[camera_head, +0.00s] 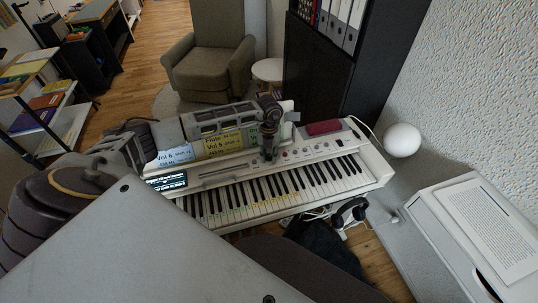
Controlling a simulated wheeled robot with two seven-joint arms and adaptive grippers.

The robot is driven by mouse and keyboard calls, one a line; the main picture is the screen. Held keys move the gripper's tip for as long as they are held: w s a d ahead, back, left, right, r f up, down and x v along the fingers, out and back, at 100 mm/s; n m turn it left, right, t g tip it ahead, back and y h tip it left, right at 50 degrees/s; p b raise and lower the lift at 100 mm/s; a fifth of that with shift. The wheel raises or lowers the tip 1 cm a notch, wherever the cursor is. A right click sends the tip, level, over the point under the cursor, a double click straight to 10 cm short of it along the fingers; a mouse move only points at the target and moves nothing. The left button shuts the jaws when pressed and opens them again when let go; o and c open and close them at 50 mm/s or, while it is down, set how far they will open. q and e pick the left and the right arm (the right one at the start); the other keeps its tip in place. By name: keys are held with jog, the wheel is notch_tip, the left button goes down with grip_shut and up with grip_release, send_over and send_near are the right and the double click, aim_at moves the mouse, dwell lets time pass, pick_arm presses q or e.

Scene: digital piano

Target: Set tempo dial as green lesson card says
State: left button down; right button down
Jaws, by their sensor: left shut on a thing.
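A white digital piano (368,180) stands in the middle, with a control panel above its keys. My left gripper (268,154) points down at the panel, right of the cards, with its fingers shut at panel height. The thing between its fingers is small and hidden by them; it sits where a dial would be, but I cannot see a dial or its mark. The green lesson card (252,136) stands behind the gripper, partly covered, and its text is not readable. A lit display (166,183) is at the panel's left end, too small to read. My right gripper is not in view.
A yellow card (222,144) and a pale blue card (173,157) stand left of the green one. A dark red object (322,127) lies on the piano's back right. A white globe (402,140) is at the right. Headphones (350,213) hang below the keys.

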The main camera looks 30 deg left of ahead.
pick_arm(q)
jog(key=c, duration=1.2)
grip_release()
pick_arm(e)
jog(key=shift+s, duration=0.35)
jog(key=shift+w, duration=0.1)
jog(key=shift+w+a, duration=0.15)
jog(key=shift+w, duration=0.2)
pick_arm(q)
jog(key=shift+n+p, duration=0.3)
jog(key=shift+n, duration=0.3)
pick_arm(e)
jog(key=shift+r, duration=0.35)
